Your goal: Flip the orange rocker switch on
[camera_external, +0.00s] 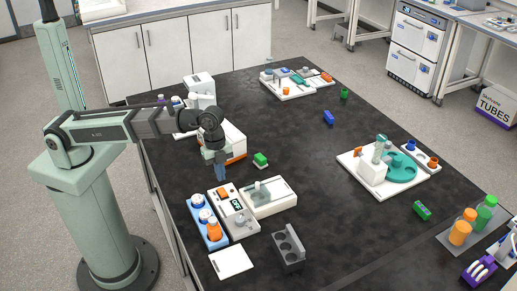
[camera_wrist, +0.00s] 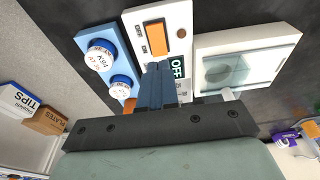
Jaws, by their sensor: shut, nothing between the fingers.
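The orange rocker switch (camera_wrist: 157,38) sits on a white device panel (camera_wrist: 180,20). It also shows in the external view (camera_external: 222,193), at the near left of the black bench. The panel's dark display (camera_wrist: 177,68) reads OFF in green-white letters. My gripper (camera_wrist: 158,68) is shut and empty, its blue fingers together. In the wrist view the fingertips lie just below the switch and partly cover the panel's lower part. In the external view my gripper (camera_external: 221,177) points down above and just behind the switch. I cannot tell the exact gap.
A white unit with a clear window (camera_wrist: 245,50) adjoins on the right. A dark grey rack (camera_external: 289,250) and white pad (camera_external: 231,261) lie nearer. The bench middle is mostly clear.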

